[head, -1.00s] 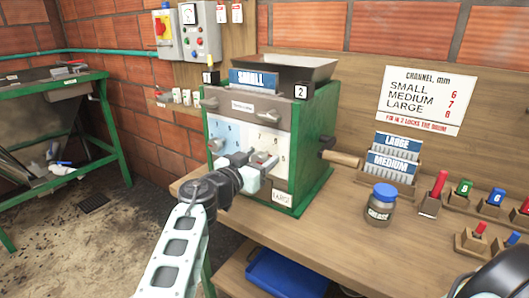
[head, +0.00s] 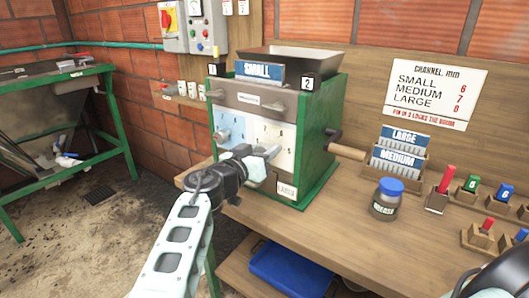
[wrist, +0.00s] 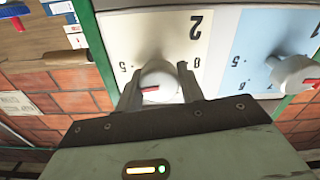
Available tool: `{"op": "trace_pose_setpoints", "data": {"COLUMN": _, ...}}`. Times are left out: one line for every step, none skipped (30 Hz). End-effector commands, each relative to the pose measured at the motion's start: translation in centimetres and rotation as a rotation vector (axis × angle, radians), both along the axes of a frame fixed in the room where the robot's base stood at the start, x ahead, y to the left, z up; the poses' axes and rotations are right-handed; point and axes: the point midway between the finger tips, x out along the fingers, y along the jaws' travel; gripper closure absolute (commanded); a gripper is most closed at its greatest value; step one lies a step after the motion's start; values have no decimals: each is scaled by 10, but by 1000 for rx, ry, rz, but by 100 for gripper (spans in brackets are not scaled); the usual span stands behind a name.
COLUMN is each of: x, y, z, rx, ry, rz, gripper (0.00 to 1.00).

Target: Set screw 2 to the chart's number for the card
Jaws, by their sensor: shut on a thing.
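The green machine (head: 322,150) has a blue dial panel (head: 229,131) on the left and a white dial panel (head: 286,138) on the right. A black tag "2" (head: 311,82) sits above the white panel. The SMALL card (head: 261,73) stands on top. The chart (head: 435,93) gives SMALL 6, MEDIUM 7, LARGE 8. My gripper (head: 264,160) is at the white panel. In the wrist view its fingers (wrist: 160,85) are shut on the white screw 2 knob (wrist: 159,73). The knob's red mark is on its left, towards the inverted 5; its exact reading is unclear.
A second knob (wrist: 292,68) with a red mark is on the blue panel, close beside. A wooden crank handle (head: 347,151) juts from the machine's right side. A grease jar (head: 387,200), a card rack (head: 425,163) and colored pegs stand on the bench.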

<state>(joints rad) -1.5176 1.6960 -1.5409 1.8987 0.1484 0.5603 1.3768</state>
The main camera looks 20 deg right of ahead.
Motion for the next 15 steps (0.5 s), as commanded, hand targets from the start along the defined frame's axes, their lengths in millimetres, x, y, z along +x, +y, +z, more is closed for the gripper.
{"op": "trace_pose_setpoints", "data": {"x": 0, "y": 0, "z": -1, "rx": -21, "ry": 31, "rz": 1, "gripper": 85}}
{"op": "trace_pose_setpoints", "data": {"x": 0, "y": 0, "z": -1, "rx": -37, "ry": 52, "rz": 1, "gripper": 85}}
{"op": "trace_pose_setpoints", "data": {"x": 0, "y": 0, "z": -1, "rx": -56, "ry": 81, "rz": 1, "gripper": 85}}
{"op": "trace_pose_setpoints", "data": {"x": 1, "y": 1, "z": -1, "rx": -73, "ry": 103, "rz": 1, "gripper": 85}}
{"op": "trace_pose_setpoints", "data": {"x": 1, "y": 1, "z": -1, "rx": -91, "ry": 127, "rz": 1, "gripper": 85}}
{"op": "trace_pose_setpoints", "data": {"x": 1, "y": 1, "z": -1, "rx": -113, "ry": 158, "rz": 1, "gripper": 85}}
{"op": "trace_pose_setpoints", "data": {"x": 1, "y": 1, "z": -1, "rx": -130, "ry": 180, "rz": 1, "gripper": 85}}
{"op": "trace_pose_setpoints", "data": {"x": 1, "y": 1, "z": -1, "rx": -147, "ry": 205, "rz": 1, "gripper": 85}}
{"op": "trace_pose_setpoints", "data": {"x": 1, "y": 1, "z": -1, "rx": -169, "ry": 236, "rz": 1, "gripper": 85}}
{"op": "trace_pose_setpoints", "data": {"x": 1, "y": 1, "z": 0, "rx": -186, "ry": 258, "rz": 1, "gripper": 85}}
{"op": "trace_pose_setpoints", "data": {"x": 1, "y": 1, "z": 0, "rx": -203, "ry": 281, "rz": 1, "gripper": 85}}
{"op": "trace_pose_setpoints", "data": {"x": 1, "y": 1, "z": 0, "rx": -227, "ry": 312, "rz": 1, "gripper": 85}}
{"op": "trace_pose_setpoints", "data": {"x": 2, "y": 1, "z": 0, "rx": -243, "ry": 335, "rz": 1, "gripper": 85}}
{"op": "trace_pose_setpoints", "data": {"x": 2, "y": 1, "z": 0, "rx": -259, "ry": 358, "rz": 1, "gripper": 85}}
{"op": "trace_pose_setpoints", "data": {"x": 2, "y": 1, "z": 0, "rx": -282, "ry": 390, "rz": 1, "gripper": 85}}
